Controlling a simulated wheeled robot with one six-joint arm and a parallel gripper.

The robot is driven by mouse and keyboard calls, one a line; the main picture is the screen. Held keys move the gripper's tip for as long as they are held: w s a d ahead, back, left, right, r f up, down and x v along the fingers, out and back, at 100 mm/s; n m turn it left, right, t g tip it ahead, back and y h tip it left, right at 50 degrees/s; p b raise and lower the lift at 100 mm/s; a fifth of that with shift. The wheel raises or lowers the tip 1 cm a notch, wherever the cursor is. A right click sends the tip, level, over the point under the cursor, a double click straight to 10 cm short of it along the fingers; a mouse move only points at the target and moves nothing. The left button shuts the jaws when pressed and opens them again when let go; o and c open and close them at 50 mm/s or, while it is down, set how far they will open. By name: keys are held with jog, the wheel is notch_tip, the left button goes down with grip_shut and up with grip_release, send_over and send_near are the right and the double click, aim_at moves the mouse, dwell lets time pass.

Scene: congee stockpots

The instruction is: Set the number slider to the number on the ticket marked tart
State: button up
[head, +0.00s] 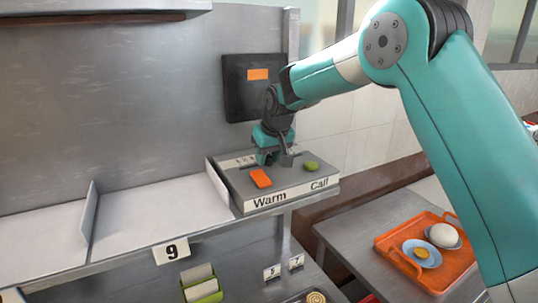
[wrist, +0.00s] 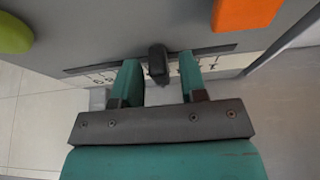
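The number slider's dark knob (wrist: 158,62) stands in a slot near the middle of its length, in the wrist view. A white number strip (wrist: 105,77) runs along the slot, upside down and partly hidden by my fingers; I cannot tell which number the knob is at. My gripper (wrist: 158,70) is open, with one finger on each side of the knob and gaps showing. In the head view my gripper (head: 274,157) is low over the back of the control box (head: 285,192) and hides the knob. Tickets show 9 (head: 171,251), 5 (head: 272,272) and 7 (head: 296,262); no tart mark is readable.
An orange button (head: 261,178) and a green button (head: 311,166) sit on the box, above the labels Warm and Call. A dark panel (head: 246,98) with an orange patch is on the wall behind. An orange tray (head: 384,243) with dishes stands at right. A spiral pastry (head: 316,298) lies below.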

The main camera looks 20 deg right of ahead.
aim_at(300, 155)
grip_shut()
jog(key=d, duration=0.3)
jog(key=w+d, duration=0.1)
jog(key=d, duration=0.3)
jog(key=w+d, duration=0.1)
jog(key=d, duration=0.3)
jog(key=shift+w+d, duration=0.1)
jog(key=shift+o, duration=0.9)
grip_release()
jog(key=shift+d, duration=0.25)
jog(key=shift+a, duration=0.2)
jog(key=shift+r+b, duration=0.35)
jog(key=b+v, duration=0.3)
jog(key=v, duration=1.4)
jog(key=shift+b, duration=0.3)
jog(key=shift+f, duration=0.1)
